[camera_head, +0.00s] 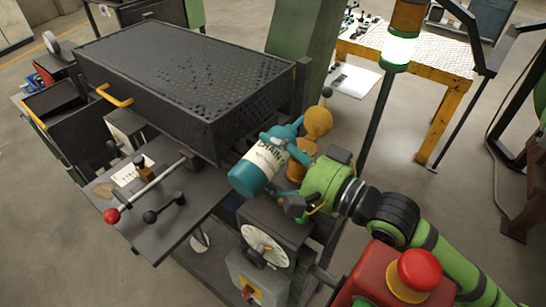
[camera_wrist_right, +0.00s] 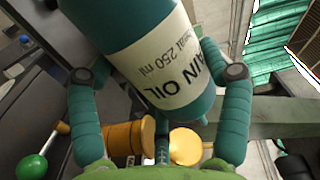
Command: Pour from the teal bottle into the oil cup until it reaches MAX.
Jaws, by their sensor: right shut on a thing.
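The teal bottle (camera_head: 252,174), with a white chain oil label, is held in the air, tilted, beside the dark machine. My right gripper (camera_head: 272,150) is shut around it. In the right wrist view the bottle (camera_wrist_right: 125,27) fills the upper middle, between the two teal fingers of the gripper (camera_wrist_right: 157,62). An amber, rounded fitting (camera_head: 318,121), perhaps the oil cup, shows just right of the bottle. Brass-coloured parts (camera_wrist_right: 123,140) show below the bottle in the right wrist view. The MAX mark, the oil level and any flow cannot be made out. My left gripper is not in view.
A dark perforated box (camera_head: 185,75) stands close behind the bottle. A lever with a red knob (camera_head: 112,215) is at the left. A dial box (camera_head: 265,243) sits below the bottle, and a red emergency button (camera_head: 420,268) is at the front right.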

